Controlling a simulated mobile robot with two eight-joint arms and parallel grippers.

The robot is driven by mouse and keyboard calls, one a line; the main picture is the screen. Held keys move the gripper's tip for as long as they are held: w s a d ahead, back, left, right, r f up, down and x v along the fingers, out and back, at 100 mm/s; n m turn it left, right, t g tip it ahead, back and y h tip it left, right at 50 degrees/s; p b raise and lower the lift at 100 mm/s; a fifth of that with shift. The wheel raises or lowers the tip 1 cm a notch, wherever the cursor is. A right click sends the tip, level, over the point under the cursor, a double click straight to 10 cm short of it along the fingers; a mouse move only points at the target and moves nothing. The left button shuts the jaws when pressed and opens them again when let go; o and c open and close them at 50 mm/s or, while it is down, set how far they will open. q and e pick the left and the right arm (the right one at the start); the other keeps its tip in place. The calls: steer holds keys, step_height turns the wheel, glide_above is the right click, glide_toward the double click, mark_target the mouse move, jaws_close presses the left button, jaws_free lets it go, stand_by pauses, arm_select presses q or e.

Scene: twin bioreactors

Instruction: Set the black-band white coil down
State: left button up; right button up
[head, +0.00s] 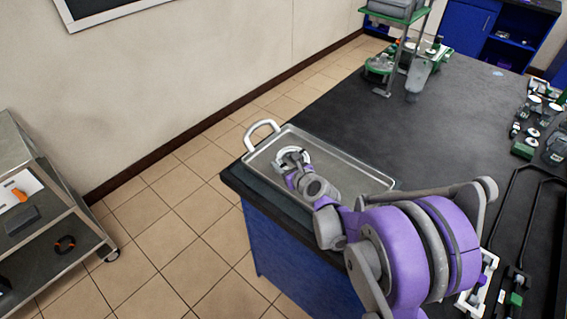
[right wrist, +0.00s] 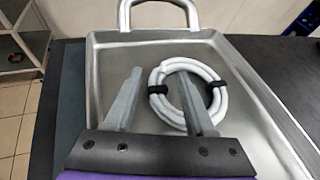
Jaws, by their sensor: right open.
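The white coil with black bands (right wrist: 157,89) lies in the metal tray (right wrist: 98,75), seen in the right wrist view. In the head view the coil (head: 304,153) shows partly, behind my gripper, near the tray's left end. My right gripper (right wrist: 160,98) is open, with its two fingers spread. The right finger overlaps the lower part of the coil in the picture; the left finger is to the coil's left. I cannot tell whether either finger touches it. In the head view my right gripper (head: 291,160) is low over the tray. My left gripper is not in view.
The tray (head: 345,170) has a raised rim and a handle (head: 262,129), and sits at the corner of the dark bench (head: 345,110). A green-framed stand (head: 405,45) and small lab parts stand farther back and right. A metal cart (head: 50,210) is at left.

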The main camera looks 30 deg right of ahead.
steer(key=p+v, duration=0.1)
steer(key=v, duration=1)
steer(key=shift+s+r, duration=0.25)
steer(key=shift+s, duration=0.1)
steer(key=s+a+n, duration=0.1)
steer(key=a+n, duration=0.1)
steer(key=a+n+g+y, duration=0.1)
steer(key=a+n, duration=0.1)
steer(key=n, duration=0.1)
steer(key=s+a+n+g, duration=0.1)
steer(key=n, duration=0.2)
steer(key=shift+s+a+f+y, duration=0.3)
steer(key=shift+s+a+f, duration=0.05)
steer(key=shift+a+f, duration=0.05)
steer(key=s+a+f+n+g, duration=0.1)
steer(key=s+a+n+g, duration=0.2)
steer(key=s+n, duration=0.5)
steer(key=s+a+f+n+g+h, duration=0.1)
steer(key=s+n, duration=0.7)
steer(key=n, duration=1)
steer(key=shift+a+f+n+g+h, duration=0.35)
steer(key=shift+a+f+g, duration=0.5)
steer(key=shift+g, duration=0.35)
steer(key=shift+s, duration=0.1)
